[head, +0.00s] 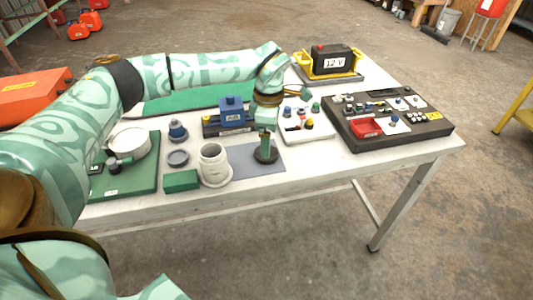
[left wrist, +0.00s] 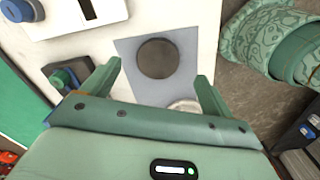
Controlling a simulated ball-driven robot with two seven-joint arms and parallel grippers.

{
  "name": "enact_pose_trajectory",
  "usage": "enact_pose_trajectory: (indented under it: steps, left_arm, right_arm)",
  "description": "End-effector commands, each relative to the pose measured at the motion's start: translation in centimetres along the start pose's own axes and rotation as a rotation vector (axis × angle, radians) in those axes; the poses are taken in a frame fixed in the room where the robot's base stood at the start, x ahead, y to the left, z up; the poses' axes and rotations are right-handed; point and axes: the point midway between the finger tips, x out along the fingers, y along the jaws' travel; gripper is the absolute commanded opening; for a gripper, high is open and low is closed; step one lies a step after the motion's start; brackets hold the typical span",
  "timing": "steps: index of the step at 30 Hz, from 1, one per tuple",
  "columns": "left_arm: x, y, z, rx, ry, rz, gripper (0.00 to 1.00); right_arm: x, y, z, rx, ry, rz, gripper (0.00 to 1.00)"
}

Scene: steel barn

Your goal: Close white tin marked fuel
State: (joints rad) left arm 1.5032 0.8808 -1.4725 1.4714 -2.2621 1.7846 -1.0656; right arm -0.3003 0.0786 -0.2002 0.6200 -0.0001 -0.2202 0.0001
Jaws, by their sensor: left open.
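A white round tin (head: 213,165) with an open top stands at the front of the bench, at the left edge of a grey mat (head: 240,158). I cannot read any marking on it. Part of a pale round thing, likely the tin, shows in the left wrist view (left wrist: 184,104), partly hidden by my gripper. A dark round disc (head: 267,155), perhaps its lid, lies flat on the mat and also shows in the left wrist view (left wrist: 157,58). My left gripper (head: 265,141) points down above the disc, open and empty; its fingers (left wrist: 157,78) are apart. My right gripper is not in view.
A dark panel (head: 420,134) fills the right.

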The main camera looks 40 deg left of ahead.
Motion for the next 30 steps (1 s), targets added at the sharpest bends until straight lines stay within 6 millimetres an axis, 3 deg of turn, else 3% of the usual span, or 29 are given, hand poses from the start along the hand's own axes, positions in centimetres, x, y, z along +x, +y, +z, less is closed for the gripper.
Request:
enact_pose_trajectory:
  steps: [5,13,24,29,30]
  left_arm:
    - [1.3,0.0,-0.2,-0.001,0.002,-0.004,0.86]
    - [5.2,0.1,-0.7,0.000,0.002,-0.004,0.86]
    - [5.2,0.1,-0.7,0.000,0.000,0.000,0.86]
    - [5.2,0.1,-0.7,0.000,0.001,0.000,0.42]
    - [5.2,0.1,-0.7,0.000,0.001,0.000,0.38]
  right_arm:
    - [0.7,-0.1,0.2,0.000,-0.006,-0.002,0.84]
    - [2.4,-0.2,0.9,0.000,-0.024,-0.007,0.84]
    - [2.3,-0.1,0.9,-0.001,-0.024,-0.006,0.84]
    - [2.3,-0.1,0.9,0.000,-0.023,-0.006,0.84]
    - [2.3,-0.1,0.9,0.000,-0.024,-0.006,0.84]
